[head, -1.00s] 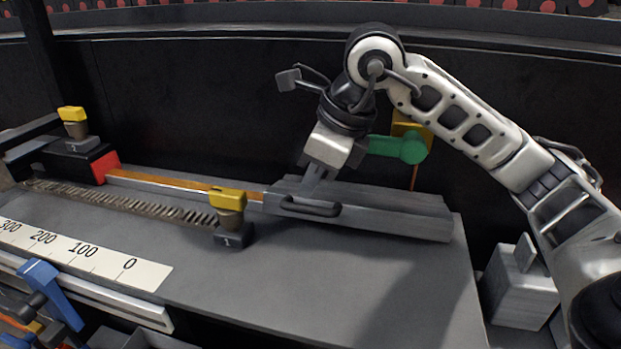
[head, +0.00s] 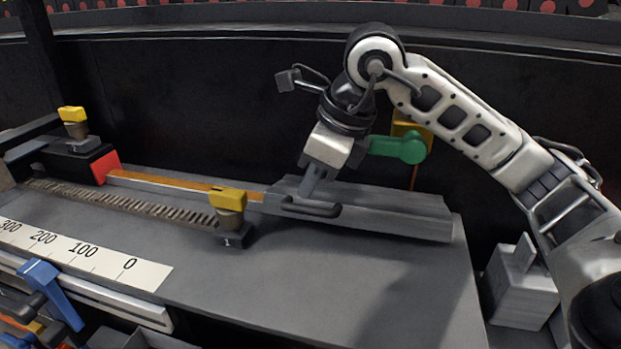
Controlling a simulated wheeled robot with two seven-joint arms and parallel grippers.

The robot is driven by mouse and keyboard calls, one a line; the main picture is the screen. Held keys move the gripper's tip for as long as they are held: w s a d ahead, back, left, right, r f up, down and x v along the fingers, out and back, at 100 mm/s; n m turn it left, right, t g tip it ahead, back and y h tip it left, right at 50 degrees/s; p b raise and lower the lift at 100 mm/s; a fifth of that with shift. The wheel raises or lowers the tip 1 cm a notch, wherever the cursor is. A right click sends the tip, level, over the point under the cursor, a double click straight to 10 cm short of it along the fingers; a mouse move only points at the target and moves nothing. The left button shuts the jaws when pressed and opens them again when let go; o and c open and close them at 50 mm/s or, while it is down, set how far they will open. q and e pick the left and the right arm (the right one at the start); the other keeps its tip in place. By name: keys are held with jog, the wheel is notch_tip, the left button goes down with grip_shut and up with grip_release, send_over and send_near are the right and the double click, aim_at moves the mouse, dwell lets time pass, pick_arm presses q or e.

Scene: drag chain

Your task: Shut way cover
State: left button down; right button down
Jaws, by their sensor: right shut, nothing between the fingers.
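The way cover (head: 395,215) is a long grey panel on the right part of the grey bench, with a dark bar handle (head: 311,209) near its left end. The cover lies low, and I cannot tell whether it is fully flat. My right gripper (head: 310,190) points down at the cover's left end, just behind the handle. Its fingers are shut with nothing between them, and they seem to touch or nearly touch the cover. An orange-topped rail (head: 185,187) runs left from the cover to a red block (head: 104,166). My left gripper is not in view.
Yellow-topped block 1 (head: 229,207) stands left of the cover, and block 2 (head: 74,125) is at the far left. A green lever (head: 398,147) stands behind the cover. A scale strip (head: 85,252) and blue clamp (head: 50,290) lie front left.

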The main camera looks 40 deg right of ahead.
jog(key=c, duration=2.2)
grip_release()
jog(key=c, duration=1.4)
grip_release()
jog(key=shift+c, duration=0.2)
pick_arm(q)
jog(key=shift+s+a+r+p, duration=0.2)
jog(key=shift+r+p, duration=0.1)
jog(key=shift+p, duration=0.6)
pick_arm(e)
jog(key=v, duration=1.6)
jog(key=shift+w, duration=0.1)
